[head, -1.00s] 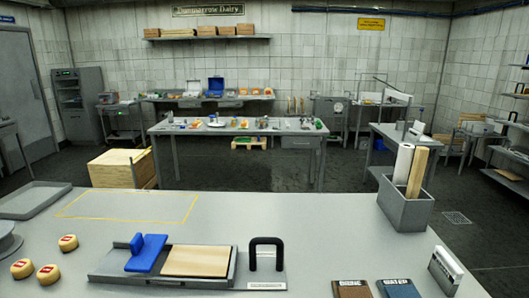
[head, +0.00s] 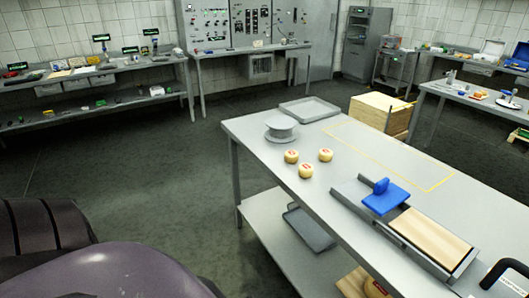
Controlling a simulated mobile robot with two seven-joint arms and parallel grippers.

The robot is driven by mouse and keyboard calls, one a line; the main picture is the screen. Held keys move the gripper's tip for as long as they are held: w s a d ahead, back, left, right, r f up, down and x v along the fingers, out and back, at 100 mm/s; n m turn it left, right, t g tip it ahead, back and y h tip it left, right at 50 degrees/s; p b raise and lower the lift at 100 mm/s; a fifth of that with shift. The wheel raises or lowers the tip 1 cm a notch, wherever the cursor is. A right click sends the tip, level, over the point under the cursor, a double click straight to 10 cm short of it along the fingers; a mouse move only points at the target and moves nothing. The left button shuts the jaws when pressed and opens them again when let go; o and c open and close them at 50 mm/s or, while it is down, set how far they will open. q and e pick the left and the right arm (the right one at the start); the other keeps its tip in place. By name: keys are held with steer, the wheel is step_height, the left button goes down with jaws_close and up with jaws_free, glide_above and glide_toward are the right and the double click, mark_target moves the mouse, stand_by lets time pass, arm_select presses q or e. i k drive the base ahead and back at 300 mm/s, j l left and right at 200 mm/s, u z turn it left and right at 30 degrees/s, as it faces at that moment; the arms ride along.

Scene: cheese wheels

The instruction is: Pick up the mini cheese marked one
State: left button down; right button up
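Three small pale-yellow cheeses sit close together on the grey table (head: 262,135): a left cheese (head: 291,156), a right cheese (head: 326,155) and a near cheese (head: 306,171). Each has a small red mark on top. The marks are too small to read, so I cannot tell which cheese is marked one. Neither of my grippers shows in the head view.
A round grey stand (head: 281,130) and a shallow grey tray (head: 309,109) are behind the cheeses. A grey board with a blue pusher (head: 385,197) and a wooden slab (head: 431,237) lies to their right. Floor left of the table is clear.

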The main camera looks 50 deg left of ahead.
mark_target(292, 156)
steer(key=u, duration=1.3)
steer(key=z, duration=0.45)
steer(key=i+j+z, duration=0.2)
steer(key=j+z, duration=0.2)
steer(key=i+j+z, duration=0.15)
steer(key=j+z, duration=0.2)
steer(key=i+j+z, duration=0.15)
steer(key=j, duration=0.4)
steer(key=j+z, duration=0.2)
steer(key=j, duration=0.35)
steer(key=i+j+z, duration=0.15)
steer(key=j, duration=0.45)
steer(key=j+z, duration=0.15)
steer(key=j, duration=1.6)
steer(key=i, duration=0.05)
